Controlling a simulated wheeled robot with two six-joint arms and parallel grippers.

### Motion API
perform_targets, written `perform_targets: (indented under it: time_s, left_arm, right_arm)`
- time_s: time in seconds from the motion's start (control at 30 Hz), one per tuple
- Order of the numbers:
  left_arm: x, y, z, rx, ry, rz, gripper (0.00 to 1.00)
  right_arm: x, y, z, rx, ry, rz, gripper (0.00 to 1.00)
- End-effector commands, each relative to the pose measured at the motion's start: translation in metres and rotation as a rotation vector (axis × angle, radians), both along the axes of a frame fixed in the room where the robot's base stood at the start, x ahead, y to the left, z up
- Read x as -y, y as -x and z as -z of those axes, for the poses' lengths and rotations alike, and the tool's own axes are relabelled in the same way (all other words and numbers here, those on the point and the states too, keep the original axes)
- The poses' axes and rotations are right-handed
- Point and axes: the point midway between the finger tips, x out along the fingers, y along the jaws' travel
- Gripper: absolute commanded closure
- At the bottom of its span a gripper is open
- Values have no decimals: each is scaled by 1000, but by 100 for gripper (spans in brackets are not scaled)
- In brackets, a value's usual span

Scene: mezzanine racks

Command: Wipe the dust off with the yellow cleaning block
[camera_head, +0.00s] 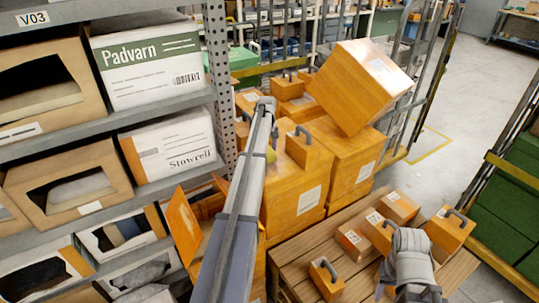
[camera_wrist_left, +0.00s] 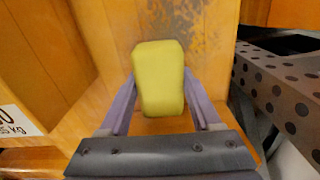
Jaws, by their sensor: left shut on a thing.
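The yellow cleaning block (camera_wrist_left: 159,80) is upright between the two fingers of my left gripper (camera_wrist_left: 160,105), which is shut on it. In the wrist view, grey speckled dust (camera_wrist_left: 178,20) lies on the orange box face (camera_wrist_left: 110,25) just beyond and above the block. Whether the block touches that face I cannot tell.
A shelf rack (camera_head: 180,108) with cartons stands at left, its perforated post (camera_head: 217,75) close to my left arm. A tilted orange box (camera_head: 362,85) rests on the stack. Several small handled boxes lie on a wooden pallet (camera_head: 300,255). Floor is clear at upper right.

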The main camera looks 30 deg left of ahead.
Motion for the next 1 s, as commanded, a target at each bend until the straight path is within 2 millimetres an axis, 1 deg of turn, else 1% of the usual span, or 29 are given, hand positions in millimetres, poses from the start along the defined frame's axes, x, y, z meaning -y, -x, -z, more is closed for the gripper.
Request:
perform_targets:
  time_s: [0.03,0.13,0.47,0.67,0.9,1.0]
  left_arm:
    - [-6,-3,1,1,-2,-2,80]
    - [-10,-5,1,1,-3,-2,80]
    - [-10,-4,-1,2,-3,-2,80]
    - [0,1,-2,1,-3,0,80]
    - [18,10,-3,1,-2,0,80]
    - [21,11,-3,1,-2,-1,80]
  right_arm:
    - [0,0,1,0,0,0,50]
    - [0,0,1,0,0,0,50]
    - [0,0,-1,0,0,0,50]
    - [0,0,-2,0,0,0,50]
    - [0,0,-3,0,0,0,50]
    - [0,0,-3,0,0,0,50]
